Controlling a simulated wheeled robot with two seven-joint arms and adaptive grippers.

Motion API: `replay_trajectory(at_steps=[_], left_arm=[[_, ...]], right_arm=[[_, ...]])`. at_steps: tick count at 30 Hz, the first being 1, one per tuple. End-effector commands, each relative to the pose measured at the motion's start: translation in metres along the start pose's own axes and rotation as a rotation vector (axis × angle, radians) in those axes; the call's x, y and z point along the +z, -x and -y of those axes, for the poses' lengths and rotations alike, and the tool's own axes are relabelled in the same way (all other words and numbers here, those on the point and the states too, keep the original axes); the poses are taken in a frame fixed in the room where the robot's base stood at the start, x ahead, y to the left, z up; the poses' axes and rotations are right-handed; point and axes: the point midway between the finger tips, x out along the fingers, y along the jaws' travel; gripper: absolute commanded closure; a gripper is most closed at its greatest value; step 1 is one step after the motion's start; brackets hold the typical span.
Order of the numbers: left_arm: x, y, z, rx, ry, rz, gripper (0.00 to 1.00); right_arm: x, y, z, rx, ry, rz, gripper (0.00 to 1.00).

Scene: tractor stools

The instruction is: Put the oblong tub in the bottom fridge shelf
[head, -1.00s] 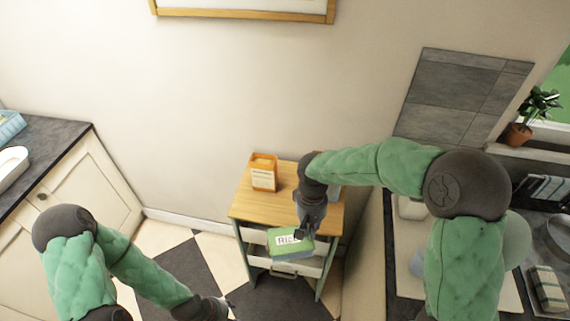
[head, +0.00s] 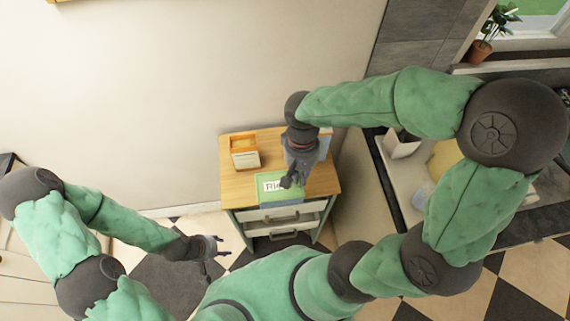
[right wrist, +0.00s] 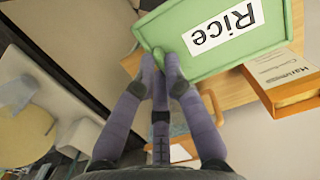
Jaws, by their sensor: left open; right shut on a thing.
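The oblong tub (head: 266,186) has a green lid with a white label reading "Rice". It also shows close up in the right wrist view (right wrist: 270,48). My left gripper (head: 215,247) is open and empty, low over the floor at the left. No fridge shows in any view.
The small table (head: 237,187) has drawers below its top. An orange box (head: 244,152) stands on it, left of the tub. A counter with a sink area (head: 405,180) lies to the right. Checkered floor (head: 170,278) is open in front.

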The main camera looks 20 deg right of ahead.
Motion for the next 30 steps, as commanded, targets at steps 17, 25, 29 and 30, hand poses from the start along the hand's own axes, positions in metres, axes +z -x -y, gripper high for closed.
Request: replay_trajectory(at_steps=[17,25,29,30], left_arm=[[-0.001,-0.015,0.005,0.000,0.000,-0.002,0.53],[-0.002,-0.018,0.007,0.000,0.000,-0.002,0.53],[-0.002,-0.022,0.008,0.000,0.000,-0.002,0.53],[-0.002,-0.023,0.008,0.000,0.000,-0.002,0.53]], right_arm=[[-0.089,-0.056,0.019,0.001,0.001,0.000,1.00],[-0.098,-0.072,0.020,0.001,0.001,0.003,1.00],[-0.101,-0.090,0.020,0.002,0.001,0.003,1.00],[-0.102,-0.093,0.020,0.001,0.001,0.001,1.00]])
